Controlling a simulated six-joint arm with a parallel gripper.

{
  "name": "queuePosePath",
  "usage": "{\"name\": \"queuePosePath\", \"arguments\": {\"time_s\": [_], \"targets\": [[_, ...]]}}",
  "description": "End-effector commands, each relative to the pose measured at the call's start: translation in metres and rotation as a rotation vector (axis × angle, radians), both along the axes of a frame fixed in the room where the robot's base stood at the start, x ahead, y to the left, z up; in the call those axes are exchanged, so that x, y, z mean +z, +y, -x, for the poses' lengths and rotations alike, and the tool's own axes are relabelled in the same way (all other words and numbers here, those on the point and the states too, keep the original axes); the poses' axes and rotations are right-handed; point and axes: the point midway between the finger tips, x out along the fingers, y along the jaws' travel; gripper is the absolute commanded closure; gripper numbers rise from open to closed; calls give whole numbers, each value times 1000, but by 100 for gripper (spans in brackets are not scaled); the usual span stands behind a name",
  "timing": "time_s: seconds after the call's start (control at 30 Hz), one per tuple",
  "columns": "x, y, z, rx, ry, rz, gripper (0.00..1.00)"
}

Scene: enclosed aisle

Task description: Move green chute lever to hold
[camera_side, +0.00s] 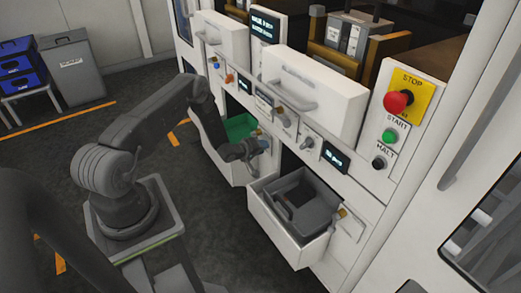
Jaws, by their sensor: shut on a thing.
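My gripper (262,145) is shut at the front panel, just right of the green bin (238,127). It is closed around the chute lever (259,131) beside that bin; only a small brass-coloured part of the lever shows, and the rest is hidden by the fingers. The lever's exact angle and any position marks cannot be read here. The green bin sits in the left pulled-out drawer, partly hidden by my wrist.
The right drawer (262,222) stands out with a grey bin (300,200) in it; a similar lever (345,213) is beside it. Knobs and small displays (335,157) line the panel above. A red stop button (397,101) is at the right.

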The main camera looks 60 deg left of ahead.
Motion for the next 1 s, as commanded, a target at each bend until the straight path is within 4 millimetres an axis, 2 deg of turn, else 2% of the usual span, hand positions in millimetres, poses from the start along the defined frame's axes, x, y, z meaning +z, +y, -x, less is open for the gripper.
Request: {"name": "queuePosePath", "arguments": {"time_s": [0.3, 0.5, 1.0], "targets": [[16, -2, 0, 0, -3, 221, 100], [22, -2, 0, 1, -3, 308, 100], [25, -2, 0, 2, -3, 357, 100]]}}
